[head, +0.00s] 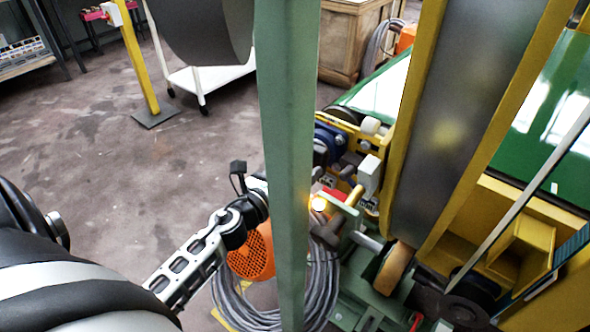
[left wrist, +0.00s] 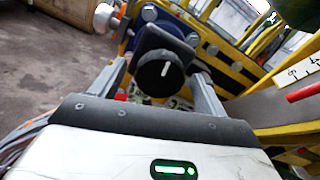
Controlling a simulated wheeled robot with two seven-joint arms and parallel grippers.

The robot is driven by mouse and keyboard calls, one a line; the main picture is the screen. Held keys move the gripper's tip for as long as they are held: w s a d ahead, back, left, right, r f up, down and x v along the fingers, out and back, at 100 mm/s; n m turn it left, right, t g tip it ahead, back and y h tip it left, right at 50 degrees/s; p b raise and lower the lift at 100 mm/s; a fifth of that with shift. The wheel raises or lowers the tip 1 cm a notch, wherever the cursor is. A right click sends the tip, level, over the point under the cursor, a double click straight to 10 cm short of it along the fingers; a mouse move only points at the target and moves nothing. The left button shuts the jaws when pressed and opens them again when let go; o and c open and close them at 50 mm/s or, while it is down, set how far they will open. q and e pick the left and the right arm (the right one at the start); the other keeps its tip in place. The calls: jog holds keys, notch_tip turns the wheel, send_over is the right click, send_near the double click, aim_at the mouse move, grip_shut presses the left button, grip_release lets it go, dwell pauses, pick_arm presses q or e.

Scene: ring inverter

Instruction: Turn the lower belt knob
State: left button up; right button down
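A round black knob (left wrist: 160,76) with a white pointer line shows in the left wrist view, on a dark square mount. The line points nearly straight up in that picture. My left gripper (left wrist: 160,70) has its two grey fingers spread on either side of the knob. Gaps show between the fingers and the knob, and I see no clear contact. In the head view my left arm reaches in from the left, and a green post hides its gripper end and the knob. My right gripper is in neither view.
The upright green post (head: 285,120) stands in front of the yellow and green belt machine (head: 440,130). A small lamp (head: 319,203) glows beside it. Grey cable coils (head: 322,285) lie below. Open floor (head: 90,130) extends left, with a white cart (head: 205,85) behind.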

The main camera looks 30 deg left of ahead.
pick_arm(q)
jog(key=s+a+b, duration=0.1)
jog(key=s+b, duration=0.2)
jog(key=s, duration=1.2)
jog(key=shift+s+a+b, duration=0.15)
jog(key=shift+s+b, duration=0.15)
jog(key=shift+s, duration=0.1)
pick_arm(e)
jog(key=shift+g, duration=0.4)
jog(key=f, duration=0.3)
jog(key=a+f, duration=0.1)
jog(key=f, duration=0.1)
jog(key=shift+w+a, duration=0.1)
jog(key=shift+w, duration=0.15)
pick_arm(q)
jog(key=shift+r, duration=0.1)
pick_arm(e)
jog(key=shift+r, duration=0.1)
